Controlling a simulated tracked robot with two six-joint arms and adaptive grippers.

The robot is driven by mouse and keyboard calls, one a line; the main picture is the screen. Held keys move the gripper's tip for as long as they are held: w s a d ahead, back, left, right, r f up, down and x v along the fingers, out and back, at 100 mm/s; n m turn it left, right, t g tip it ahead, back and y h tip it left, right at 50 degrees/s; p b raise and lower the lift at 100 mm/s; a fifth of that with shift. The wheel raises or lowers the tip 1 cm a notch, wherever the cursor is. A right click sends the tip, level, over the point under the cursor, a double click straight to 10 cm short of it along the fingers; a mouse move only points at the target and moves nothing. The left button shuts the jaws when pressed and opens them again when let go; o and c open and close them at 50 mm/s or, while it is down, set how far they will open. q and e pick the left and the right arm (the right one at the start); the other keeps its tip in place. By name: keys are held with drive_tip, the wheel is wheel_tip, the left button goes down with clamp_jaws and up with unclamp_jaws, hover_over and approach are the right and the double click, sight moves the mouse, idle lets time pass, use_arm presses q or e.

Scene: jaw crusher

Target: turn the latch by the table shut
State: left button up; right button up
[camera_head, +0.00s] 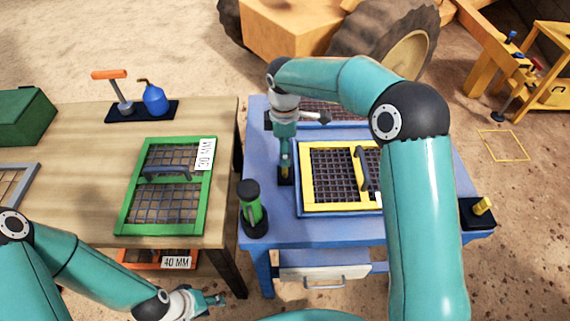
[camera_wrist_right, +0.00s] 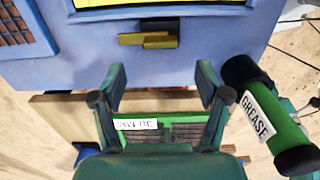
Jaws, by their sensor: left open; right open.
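The latch by the table (camera_head: 286,172), a yellow handle on a dark base, sits on the left edge of the blue machine top (camera_head: 410,230). My right gripper (camera_head: 285,152) points down at it and partly covers it. In the right wrist view the latch (camera_wrist_right: 146,39) lies beyond the open fingertips (camera_wrist_right: 161,82), apart from them. Its handle there runs roughly along the machine's edge. My left gripper (camera_head: 214,299) is low at the bottom, in front of the wooden table, open and empty, away from the latch.
A grease can (camera_head: 252,210) stands on the blue top's near-left corner, beside the fingers in the right wrist view (camera_wrist_right: 262,115). A yellow-framed screen (camera_head: 310,207) lies right of the latch. A second latch (camera_head: 483,206) is at the right. The wooden table (camera_head: 85,200) holds a green screen (camera_head: 138,228).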

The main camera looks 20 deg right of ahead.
wheel_tip(320, 180, down, 8)
drive_tip(key=shift+r+p, duration=0.15)
drive_tip(key=shift+p, duration=0.15)
drive_tip(key=shift+c, duration=0.2)
drive_tip(key=c, duration=1.1)
